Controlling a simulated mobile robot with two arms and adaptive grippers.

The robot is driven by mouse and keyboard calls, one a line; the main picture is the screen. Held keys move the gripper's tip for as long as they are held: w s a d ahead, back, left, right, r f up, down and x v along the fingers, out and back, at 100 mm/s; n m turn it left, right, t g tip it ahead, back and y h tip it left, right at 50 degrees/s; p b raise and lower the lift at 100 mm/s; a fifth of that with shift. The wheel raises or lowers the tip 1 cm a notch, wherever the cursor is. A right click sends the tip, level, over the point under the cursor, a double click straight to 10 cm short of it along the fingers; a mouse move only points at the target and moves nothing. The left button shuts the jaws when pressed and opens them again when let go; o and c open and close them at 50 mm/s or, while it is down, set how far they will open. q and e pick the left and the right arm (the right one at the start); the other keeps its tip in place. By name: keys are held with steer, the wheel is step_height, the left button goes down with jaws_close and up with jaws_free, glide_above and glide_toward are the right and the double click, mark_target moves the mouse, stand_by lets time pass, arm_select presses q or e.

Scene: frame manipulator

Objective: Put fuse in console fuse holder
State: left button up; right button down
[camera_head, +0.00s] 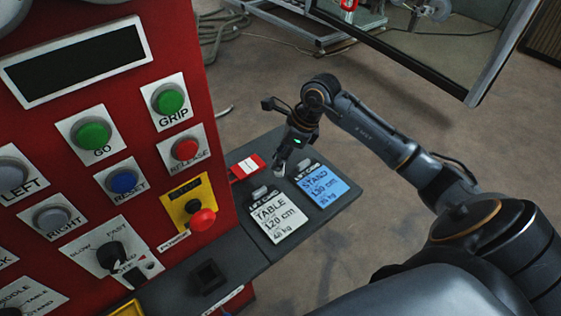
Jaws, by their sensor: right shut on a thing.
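My right gripper (281,166) reaches down over the dark shelf (340,206) on the console's right side. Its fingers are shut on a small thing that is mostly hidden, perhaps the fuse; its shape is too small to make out. A red and white box (247,167) lies on the shelf just left of the gripper. A black square socket (207,278) sits at the shelf's near end, empty as far as I can see. I cannot tell for sure that it is the fuse holder. My left gripper is not in view.
The red console (85,125) with buttons, knobs and a red power button (202,219) stands at left. A white TABLE card (277,217) and a blue STAND card (322,184) lie on the shelf beside the gripper. Open floor lies beyond; a framed panel (430,50) stands at upper right.

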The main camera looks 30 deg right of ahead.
steer(key=f, duration=0.1)
steer(key=w+d+f+p, duration=0.1)
steer(key=f, duration=0.3)
steer(key=shift+w+d+f+p, duration=0.1)
steer(key=shift+w+d+p, duration=0.1)
steer(key=shift+w+p, duration=0.15)
steer(key=shift+s+f, duration=0.1)
steer(key=shift+f, duration=0.1)
steer(key=shift+f+b, duration=0.25)
steer(key=shift+b, duration=0.05)
steer(key=c, duration=1.1)
jaws_free()
steer(key=shift+r, duration=0.1)
steer(key=shift+c, duration=0.2)
